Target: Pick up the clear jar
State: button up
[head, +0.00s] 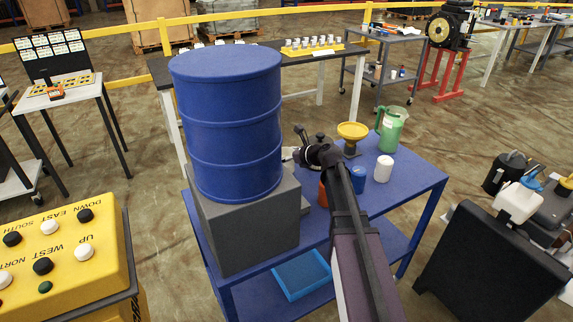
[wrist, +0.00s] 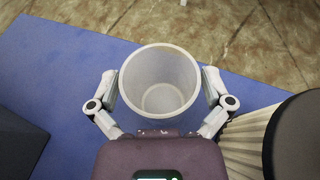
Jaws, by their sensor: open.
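The clear jar (wrist: 158,98) is a whitish, see-through, round vessel with an open top in the middle of the wrist view. It stands on the blue table (wrist: 75,75). My gripper (wrist: 161,84) is open, with one finger on each side of the jar near its rim. I cannot tell whether either finger touches it. In the head view my gripper (head: 293,154) is just right of the blue barrel, over the blue table (head: 408,176). The jar cannot be made out clearly there.
The blue barrel (head: 228,130) stands on a grey block (head: 245,230) left of my gripper. A ribbed cream object (wrist: 240,143) is close on the right.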

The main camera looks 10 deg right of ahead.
jog(key=c, duration=0.9)
jog(key=shift+r, duration=0.1)
jog(key=shift+c, duration=0.2)
notch_tip(320, 180, up, 10)
jog(key=p, duration=1)
